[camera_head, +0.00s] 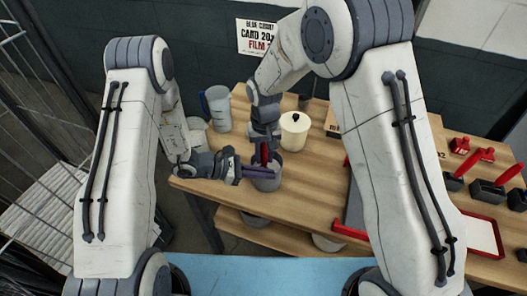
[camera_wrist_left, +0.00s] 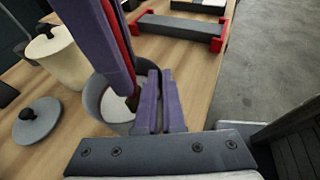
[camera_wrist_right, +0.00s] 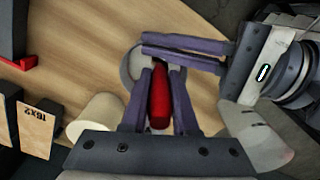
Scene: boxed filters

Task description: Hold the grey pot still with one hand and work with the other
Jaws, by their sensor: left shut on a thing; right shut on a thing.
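The grey pot (camera_head: 267,184) stands upright near the table's front left edge; it also shows in the left wrist view (camera_wrist_left: 97,96). My left gripper (camera_wrist_left: 158,100) comes in from the left and is shut on the pot's wall at the rim. My right gripper (camera_head: 265,152) is above the pot, shut on a red handle (camera_wrist_right: 160,98) that points down at the pot's mouth. A grey lid with a dark knob (camera_wrist_left: 38,122) lies on the table beside the pot.
A cream lidded pot (camera_head: 294,132) stands close behind the grey pot. A clear jug with a blue handle (camera_head: 217,110) is at the back left. A red-rimmed tray (camera_head: 470,246) and black blocks with red handles (camera_head: 488,192) are on the right. Some bare wood lies between.

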